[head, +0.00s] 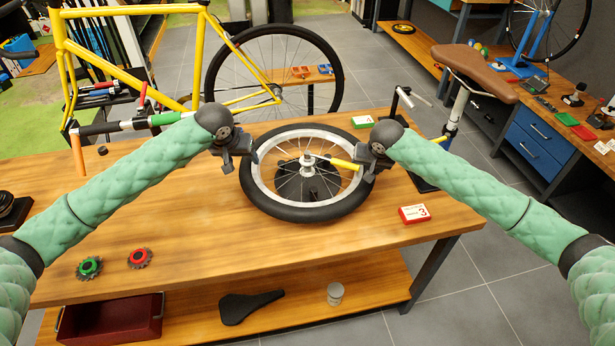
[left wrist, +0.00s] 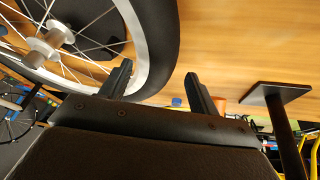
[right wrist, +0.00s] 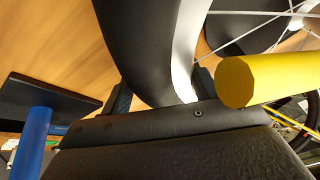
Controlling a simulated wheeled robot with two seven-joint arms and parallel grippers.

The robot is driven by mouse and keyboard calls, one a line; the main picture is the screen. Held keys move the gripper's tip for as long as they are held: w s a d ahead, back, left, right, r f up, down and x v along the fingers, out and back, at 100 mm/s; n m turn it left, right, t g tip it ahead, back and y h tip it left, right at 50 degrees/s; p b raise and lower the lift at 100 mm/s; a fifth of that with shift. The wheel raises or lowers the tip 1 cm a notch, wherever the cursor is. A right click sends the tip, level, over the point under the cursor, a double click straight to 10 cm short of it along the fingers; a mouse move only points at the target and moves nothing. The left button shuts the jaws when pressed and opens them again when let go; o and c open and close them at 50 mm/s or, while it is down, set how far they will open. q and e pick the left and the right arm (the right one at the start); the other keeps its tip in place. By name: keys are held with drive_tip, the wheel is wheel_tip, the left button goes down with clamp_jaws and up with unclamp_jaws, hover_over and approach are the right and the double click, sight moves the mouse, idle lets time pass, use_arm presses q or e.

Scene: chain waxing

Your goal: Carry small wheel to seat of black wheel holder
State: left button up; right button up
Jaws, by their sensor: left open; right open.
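The small wheel (head: 272,205), with a black tyre, pale rim and silver hub, lies flat, hub up, at the right part of the table. A black piece (head: 318,186), perhaps the black wheel holder, shows through its spokes; how they touch is hidden. My left gripper (head: 241,162) is open at the wheel's left side. In the left wrist view the tyre (left wrist: 158,40) passes between its fingers. My right gripper (head: 364,166) is open at the right side. In the right wrist view the tyre (right wrist: 145,45) runs between its fingers, beside a yellow bar end (right wrist: 240,82).
The wooden table (head: 190,240) carries a red box marked 3 (head: 414,214), a green-and-white box (head: 362,121), and green (head: 90,267) and red (head: 140,258) sprockets. A yellow bicycle frame (head: 110,68) stands behind. The table's front middle is clear.

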use_arm(q)
drive_tip(key=v, duration=0.4)
drive_tip(key=shift+r, duration=0.1)
use_arm(e)
drive_tip(key=v, duration=1.2)
drive_tip(key=shift+d, duration=0.1)
use_arm(q)
drive_tip(key=shift+s, duration=0.15)
use_arm(e)
drive_tip(key=shift+f, duration=0.15)
